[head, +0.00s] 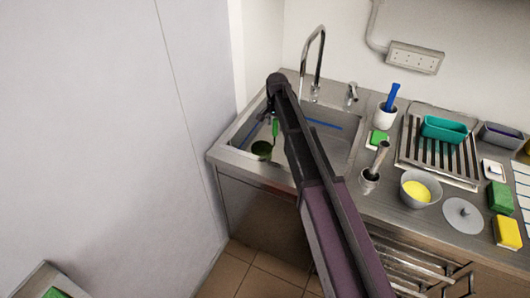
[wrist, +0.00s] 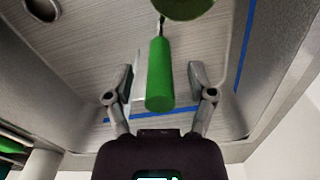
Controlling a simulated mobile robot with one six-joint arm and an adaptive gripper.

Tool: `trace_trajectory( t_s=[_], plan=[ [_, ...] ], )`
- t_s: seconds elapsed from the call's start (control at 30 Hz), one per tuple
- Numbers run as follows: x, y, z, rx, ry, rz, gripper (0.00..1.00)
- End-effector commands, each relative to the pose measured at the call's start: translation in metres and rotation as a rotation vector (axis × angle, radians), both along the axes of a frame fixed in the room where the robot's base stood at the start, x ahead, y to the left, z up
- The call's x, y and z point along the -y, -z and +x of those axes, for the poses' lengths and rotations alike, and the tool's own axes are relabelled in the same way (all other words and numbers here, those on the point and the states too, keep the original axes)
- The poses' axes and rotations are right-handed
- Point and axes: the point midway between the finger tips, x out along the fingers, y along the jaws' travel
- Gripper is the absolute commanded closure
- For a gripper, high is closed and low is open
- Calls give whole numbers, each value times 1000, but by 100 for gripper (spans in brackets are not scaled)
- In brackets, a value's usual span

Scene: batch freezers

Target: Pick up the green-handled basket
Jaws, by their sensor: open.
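The green-handled basket lies in the sink. In the wrist view the thick green handle (wrist: 160,75) runs between the two fingers, and part of the round basket (wrist: 187,8) shows at the top edge. My gripper (wrist: 162,82) is open, with one finger on each side of the handle and a gap on both sides. In the head view my arm hides much of the gripper.
The metal sink (head: 345,152) has walls around the handle, with a blue strip along its inside and a drain hole (wrist: 42,8). A tall faucet (head: 318,50) stands behind. The counter at right holds a bowl (head: 420,190), a drying rack (head: 408,150) and sponges (head: 501,198).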

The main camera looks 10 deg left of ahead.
Motion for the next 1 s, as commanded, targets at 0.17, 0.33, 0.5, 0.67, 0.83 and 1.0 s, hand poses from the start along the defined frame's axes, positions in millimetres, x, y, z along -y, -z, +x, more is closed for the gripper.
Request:
trace_trajectory(
  t_s=[0.17,0.33,0.5,0.67,0.83,1.0],
  plan=[
    [0,0,0,0,0,0,29],
    [0,0,0,0,0,0,29],
    [0,0,0,0,0,0,44],
    [0,0,0,0,0,0,92],
    [0,0,0,0,1,0,100],
    [1,0,0,0,1,0,100]
  ],
)
